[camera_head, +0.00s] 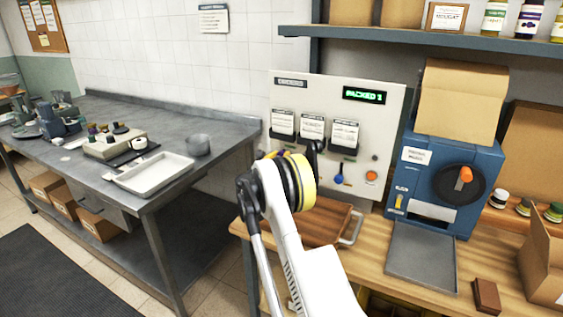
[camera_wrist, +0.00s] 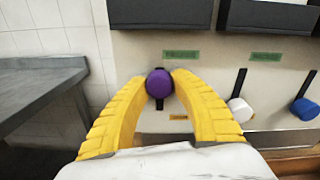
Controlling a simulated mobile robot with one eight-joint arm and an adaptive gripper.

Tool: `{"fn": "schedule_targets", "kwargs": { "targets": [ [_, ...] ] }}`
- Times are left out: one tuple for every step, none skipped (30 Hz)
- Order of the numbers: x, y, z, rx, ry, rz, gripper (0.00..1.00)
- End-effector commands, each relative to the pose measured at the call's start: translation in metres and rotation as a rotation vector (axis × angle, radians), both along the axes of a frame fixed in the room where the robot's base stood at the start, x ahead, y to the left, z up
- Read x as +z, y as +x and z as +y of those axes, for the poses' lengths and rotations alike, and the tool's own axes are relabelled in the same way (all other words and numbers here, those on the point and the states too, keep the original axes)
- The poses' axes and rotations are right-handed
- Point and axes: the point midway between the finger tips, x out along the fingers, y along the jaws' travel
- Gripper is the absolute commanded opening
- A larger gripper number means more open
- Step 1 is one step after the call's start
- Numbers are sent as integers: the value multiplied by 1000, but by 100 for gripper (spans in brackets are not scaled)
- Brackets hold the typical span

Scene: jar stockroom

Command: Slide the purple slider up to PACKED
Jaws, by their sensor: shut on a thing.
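The purple slider knob (camera_wrist: 160,83) sits on the pale panel (camera_head: 388,103) between my gripper's (camera_wrist: 160,80) two yellow fingers, which are shut on it. A short piece of dark slot shows below the knob. A green label (camera_wrist: 181,55) is above it and an orange label (camera_wrist: 179,117) below it. The knob stands higher than the white slider (camera_wrist: 240,110) and the blue slider (camera_wrist: 303,108) to its right. In the head view my wrist and arm hide most of the grip. The panel's green display (camera_head: 365,95) appears to read PACKED 1.
Three card holders (camera_head: 312,130) stick out above the sliders. A wooden board (camera_head: 318,222) lies below on the bench. A blue machine (camera_head: 450,150) with a grey tray (camera_head: 425,255) stands to the right. A steel table (camera_head: 200,125) is to the left.

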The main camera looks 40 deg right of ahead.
Motion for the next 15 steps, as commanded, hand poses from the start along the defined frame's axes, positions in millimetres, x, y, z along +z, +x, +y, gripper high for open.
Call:
{"fn": "schedule_targets", "kwargs": {
  "targets": [
    [10, 0, 0, 0, 0, 0, 0],
    [11, 0, 0, 0, 0, 0, 0],
    [12, 0, 0, 0, 0, 0, 0],
    [11, 0, 0, 0, 0, 0, 0],
    [11, 0, 0, 0, 0, 0, 0],
    [11, 0, 0, 0, -1, 1, 0],
    [11, 0, 0, 0, -1, 1, 0],
    [11, 0, 0, 0, -1, 1, 0],
    [11, 0, 0, 0, -1, 1, 0],
    [11, 0, 0, 0, -1, 1, 29],
    [11, 0, 0, 0, -1, 1, 38],
    [11, 0, 0, 0, -1, 1, 51],
    [10, 0, 0, 0, -1, 1, 52],
    [10, 0, 0, 0, -1, 1, 52],
    [10, 0, 0, 0, -1, 1, 52]
  ]
}}
